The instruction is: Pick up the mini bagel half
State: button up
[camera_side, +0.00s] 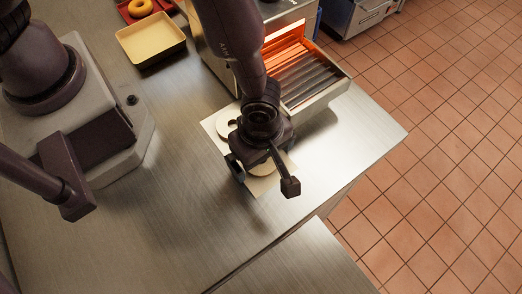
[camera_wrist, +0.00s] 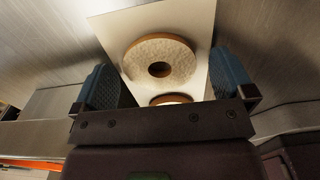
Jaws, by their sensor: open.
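Two pale, flat bagel halves lie cut side up on a white sheet (camera_side: 258,188). One half (camera_side: 224,129) shows beside my wrist in the side view; the other (camera_side: 262,170) is partly covered by my gripper. In the wrist view, one whole ring-shaped half (camera_wrist: 160,48) with a browned edge lies on the sheet (camera_wrist: 203,18), framed between my fingers. Another half (camera_wrist: 170,99) is mostly hidden behind the gripper body. My gripper (camera_wrist: 163,68) is open, its blue-grey pads apart, with nothing between them visibly gripped.
A conveyor toaster with a glowing opening and a metal slatted chute (camera_side: 312,82) stands just behind the sheet. A yellow tray (camera_side: 152,40) and a bagel (camera_side: 140,8) on a red tray are at the back left. Bare steel counter (camera_side: 165,190) lies left of the sheet.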

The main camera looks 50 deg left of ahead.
jog(key=shift+f, duration=0.15)
jog(key=c, duration=0.9)
jog(key=shift+c, duration=0.2)
notch_tip(320, 180, up, 10)
notch_tip(320, 180, up, 4)
send_over(303, 80)
jog(key=shift+s+d, duration=0.1)
jog(key=shift+f, duration=2.5)
